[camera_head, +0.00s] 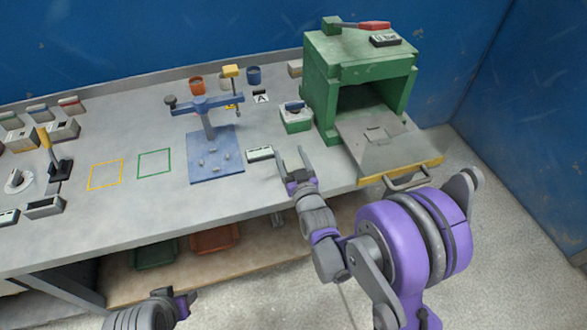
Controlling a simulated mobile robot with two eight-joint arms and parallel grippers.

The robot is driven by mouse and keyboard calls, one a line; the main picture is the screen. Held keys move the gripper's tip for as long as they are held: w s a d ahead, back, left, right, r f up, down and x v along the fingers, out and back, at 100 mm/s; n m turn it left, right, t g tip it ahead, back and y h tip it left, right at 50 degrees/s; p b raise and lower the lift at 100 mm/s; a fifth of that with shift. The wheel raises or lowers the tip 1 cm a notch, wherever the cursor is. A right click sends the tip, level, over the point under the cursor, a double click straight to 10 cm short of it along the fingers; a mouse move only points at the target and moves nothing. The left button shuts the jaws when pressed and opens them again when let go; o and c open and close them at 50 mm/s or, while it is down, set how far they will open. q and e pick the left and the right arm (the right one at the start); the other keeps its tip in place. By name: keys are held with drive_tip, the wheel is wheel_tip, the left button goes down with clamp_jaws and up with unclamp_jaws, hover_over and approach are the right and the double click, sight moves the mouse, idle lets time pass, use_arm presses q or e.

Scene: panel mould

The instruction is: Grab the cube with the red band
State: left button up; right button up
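A small grey block with a red band on top (72,105) stands at the back left of the grey workbench (130,215). It is small in view, so I cannot tell whether it is a true cube. Similar blocks beside it have a blue band (38,113) and a green band (11,121). My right gripper (291,160) is open and empty over the bench's front edge, far right of the red-banded block. My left gripper (188,301) is low at the bottom, in front of the bench; its fingers are mostly out of clear view.
A green furnace-like box (350,65) with its door lowered (385,145) stands at the right. A blue plate (214,170) with a clamp stand is mid-bench. Yellow (105,175) and green (154,162) outlined squares are empty. A yellow-handled lever (48,145) stands left, before the banded blocks.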

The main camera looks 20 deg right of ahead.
clamp_jaws()
drive_tip(key=shift+r, duration=0.1)
